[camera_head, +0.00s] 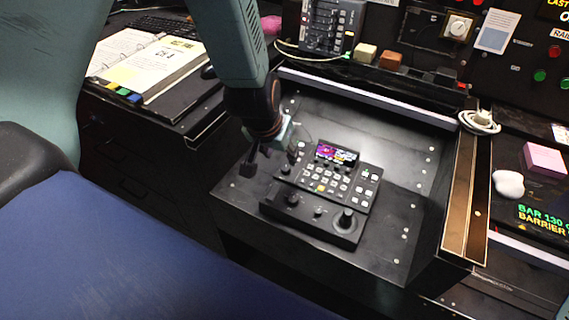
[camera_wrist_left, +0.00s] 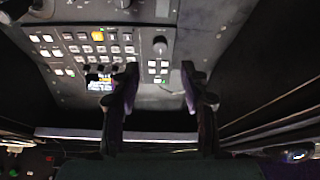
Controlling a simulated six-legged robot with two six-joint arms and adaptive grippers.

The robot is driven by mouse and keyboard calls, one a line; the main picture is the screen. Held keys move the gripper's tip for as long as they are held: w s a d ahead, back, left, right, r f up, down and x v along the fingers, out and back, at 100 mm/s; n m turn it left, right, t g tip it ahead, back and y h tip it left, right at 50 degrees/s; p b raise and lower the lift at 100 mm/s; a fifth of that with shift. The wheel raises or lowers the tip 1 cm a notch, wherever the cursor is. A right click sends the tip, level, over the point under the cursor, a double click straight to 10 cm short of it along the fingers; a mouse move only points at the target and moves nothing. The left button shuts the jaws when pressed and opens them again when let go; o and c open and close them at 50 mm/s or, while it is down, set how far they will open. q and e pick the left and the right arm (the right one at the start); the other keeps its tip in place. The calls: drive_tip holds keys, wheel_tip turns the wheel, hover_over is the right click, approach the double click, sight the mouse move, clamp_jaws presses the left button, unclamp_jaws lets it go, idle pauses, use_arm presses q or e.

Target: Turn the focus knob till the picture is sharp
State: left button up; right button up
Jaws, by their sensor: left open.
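A black control panel (camera_head: 315,224) lies on the dark desk, with rows of buttons and a small screen (camera_head: 336,154) showing a coloured picture, too small to judge its sharpness. A knob (camera_head: 285,169) stands at the panel's left side; it also shows in the left wrist view (camera_wrist_left: 160,45). A large knob (camera_head: 346,218) and a smaller one (camera_head: 292,198) are at the front. I cannot read which is the focus knob. My left gripper (camera_head: 268,160) is open and empty over the panel's left edge. In the wrist view its fingers (camera_wrist_left: 160,72) frame the side knob, apart from it. My right gripper is out of view.
An open binder (camera_head: 165,68) lies at the left. A keypad unit (camera_head: 326,25) and two small blocks (camera_head: 390,60) stand behind. A coiled white cable (camera_head: 479,121) and a pink block (camera_head: 545,159) are at the right. The desk right of the panel is clear.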

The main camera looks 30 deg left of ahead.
sight(285, 168)
use_arm(q)
drive_tip(key=b+x, duration=0.2)
drive_tip(key=x, duration=0.5)
drive_tip(key=shift+w+f, duration=0.15)
drive_tip(key=shift+f, duration=0.1)
drive_tip(key=shift+c, duration=0.3)
clamp_jaws()
